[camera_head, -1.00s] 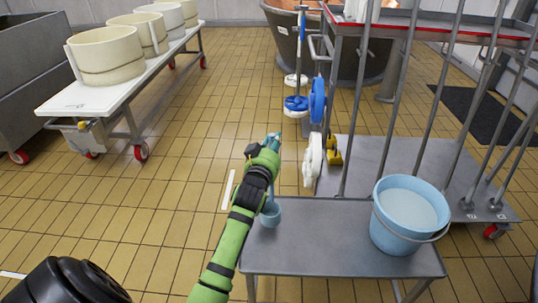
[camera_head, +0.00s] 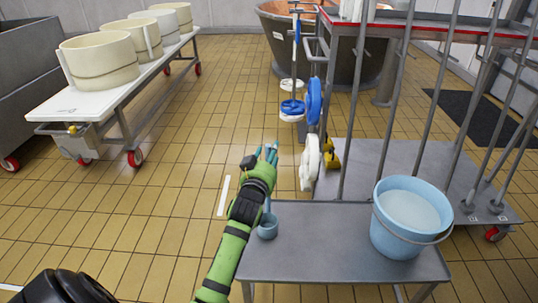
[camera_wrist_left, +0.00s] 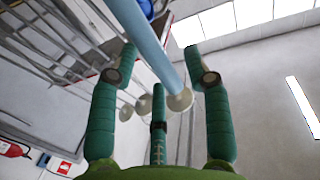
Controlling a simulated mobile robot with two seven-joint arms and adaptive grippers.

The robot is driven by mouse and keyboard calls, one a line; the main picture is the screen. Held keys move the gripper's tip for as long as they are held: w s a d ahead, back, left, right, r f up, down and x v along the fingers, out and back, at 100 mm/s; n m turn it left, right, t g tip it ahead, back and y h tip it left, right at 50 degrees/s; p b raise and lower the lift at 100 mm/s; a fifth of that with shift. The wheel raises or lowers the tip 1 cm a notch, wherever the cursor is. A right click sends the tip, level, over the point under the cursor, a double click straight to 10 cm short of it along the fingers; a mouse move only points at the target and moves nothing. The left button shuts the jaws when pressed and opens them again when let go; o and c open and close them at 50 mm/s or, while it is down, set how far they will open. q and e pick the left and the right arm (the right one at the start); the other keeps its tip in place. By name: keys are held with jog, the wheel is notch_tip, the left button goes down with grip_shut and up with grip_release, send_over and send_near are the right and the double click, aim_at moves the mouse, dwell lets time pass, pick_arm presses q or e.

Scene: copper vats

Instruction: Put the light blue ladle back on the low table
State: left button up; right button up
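The light blue ladle (camera_head: 268,228) has its cup at the left end of the grey low table (camera_head: 315,265), and the cup appears to rest on the top. Its handle rises toward my left gripper (camera_head: 268,152), which hides the upper part. In the left wrist view the light blue handle (camera_wrist_left: 150,45) runs between the spread green fingers of my left gripper (camera_wrist_left: 160,65). The fingers stand apart, with gaps on both sides of the handle. My right gripper is not in view.
A light blue bucket (camera_head: 408,220) stands on the right of the low table. Behind it is a grey rack (camera_head: 365,165) with upright bars. Blue and white reels (camera_head: 313,100) hang at its left. A white cart with cream tubs (camera_head: 100,57) stands far left; the floor between is clear.

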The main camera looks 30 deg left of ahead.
pick_arm(q)
jog(key=shift+r, duration=0.15)
jog(key=p+v, duration=0.1)
jog(key=v, duration=1.1)
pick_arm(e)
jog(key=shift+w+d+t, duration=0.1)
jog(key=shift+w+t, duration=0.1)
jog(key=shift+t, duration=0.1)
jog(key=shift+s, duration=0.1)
